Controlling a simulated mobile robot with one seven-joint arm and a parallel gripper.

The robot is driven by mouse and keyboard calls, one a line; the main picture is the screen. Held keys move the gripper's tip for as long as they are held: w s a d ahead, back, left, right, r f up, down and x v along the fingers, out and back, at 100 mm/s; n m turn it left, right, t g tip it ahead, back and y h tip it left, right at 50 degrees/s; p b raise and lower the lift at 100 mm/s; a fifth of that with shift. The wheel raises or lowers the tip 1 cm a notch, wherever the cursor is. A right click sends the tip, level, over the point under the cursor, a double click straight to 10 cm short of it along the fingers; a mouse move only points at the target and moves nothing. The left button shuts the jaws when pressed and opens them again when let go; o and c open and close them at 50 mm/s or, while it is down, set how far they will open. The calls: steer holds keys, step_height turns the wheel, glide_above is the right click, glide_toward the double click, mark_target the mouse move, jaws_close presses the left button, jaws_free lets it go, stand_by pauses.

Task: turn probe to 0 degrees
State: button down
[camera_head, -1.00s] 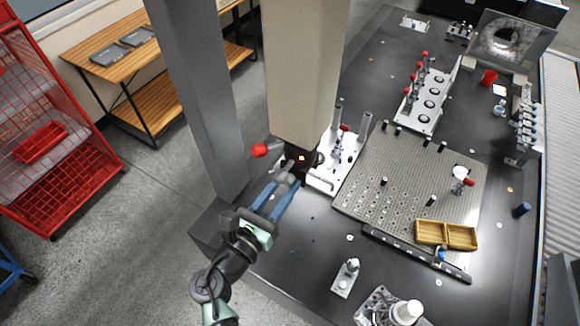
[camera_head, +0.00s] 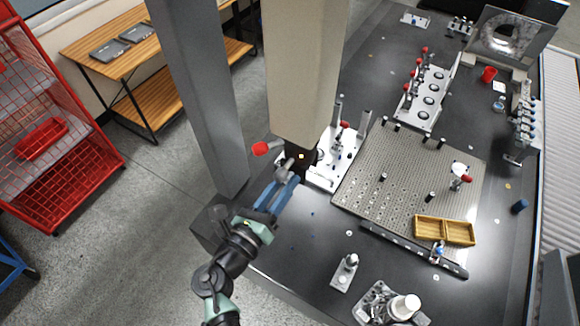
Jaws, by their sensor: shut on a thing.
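The probe head (camera_head: 302,160) is the dark unit at the bottom of the beige vertical column (camera_head: 304,80) of the measuring machine. A small grey part (camera_head: 285,167) of the probe sticks out to its left, and a yellow mark shows on the dark unit. My gripper (camera_head: 287,178) reaches up from the lower left with its blue fingers at this grey part and is shut on it. The fingertips partly cover the probe. Its angle cannot be read at this size.
A red-knobbed handle (camera_head: 261,148) is just left of the probe. A white fixture plate (camera_head: 331,178) with upright posts stands close on the right. A grey pillar (camera_head: 205,100) rises on the left. The perforated plate (camera_head: 400,222) fills the middle of the dark table.

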stand_by(0.3)
steer(key=n, duration=0.4)
steer(key=c, duration=0.7)
jaws_free()
steer(key=shift+c, duration=0.2)
steer(key=shift+s, duration=0.1)
steer(key=v, duration=0.7)
